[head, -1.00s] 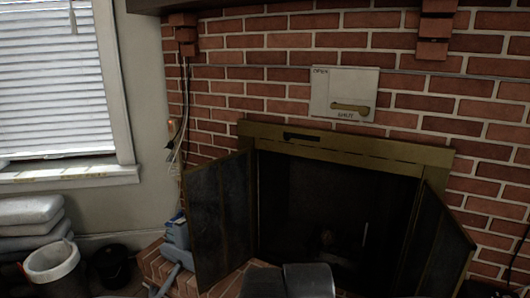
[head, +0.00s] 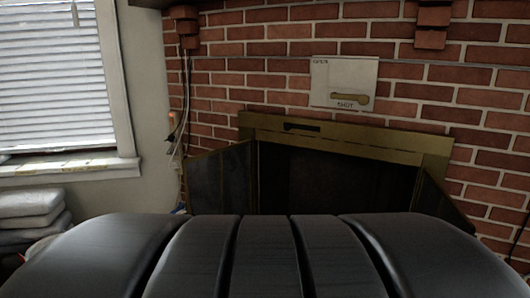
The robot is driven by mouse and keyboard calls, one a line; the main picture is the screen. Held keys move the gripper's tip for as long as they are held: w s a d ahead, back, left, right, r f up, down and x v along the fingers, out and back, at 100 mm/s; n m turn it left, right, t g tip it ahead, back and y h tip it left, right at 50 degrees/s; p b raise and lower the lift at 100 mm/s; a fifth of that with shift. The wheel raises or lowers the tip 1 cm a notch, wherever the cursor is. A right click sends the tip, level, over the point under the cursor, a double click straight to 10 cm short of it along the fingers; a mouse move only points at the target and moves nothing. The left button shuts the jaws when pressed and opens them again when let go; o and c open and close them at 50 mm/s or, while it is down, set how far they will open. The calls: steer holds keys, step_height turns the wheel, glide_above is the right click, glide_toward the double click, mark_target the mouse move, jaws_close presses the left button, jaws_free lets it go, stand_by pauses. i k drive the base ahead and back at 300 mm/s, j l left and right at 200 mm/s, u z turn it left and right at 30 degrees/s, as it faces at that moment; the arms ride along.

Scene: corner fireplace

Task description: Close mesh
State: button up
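The fireplace (head: 350,142) has a brass-coloured frame set in the brick wall, with a dark opening below it. A dark mesh-like panel, the left door (head: 222,180), stands swung open at the left of the opening. A similar right door (head: 432,195) stands open at the right; its lower part is hidden. The opening's inside (head: 340,185) is dark, and I cannot make out a separate mesh in it. A large dark ribbed part of my arm fills the bottom of the view and covers the lower opening. My gripper is not visible.
A damper plate (head: 343,80) with a brass lever is on the bricks above. Cables (head: 183,130) hang left of the fireplace. Stacked cushions (head: 30,215) lie under the window (head: 55,75). The hearth is hidden by my arm.

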mark_target(376, 162)
steer(key=k+j, duration=0.15)
steer(key=j, duration=0.2)
steer(key=k+j+z, duration=0.1)
steer(key=j, duration=0.25)
steer(key=i+l, duration=1.2)
steer(key=l+u, duration=0.05)
steer(key=l, duration=0.05)
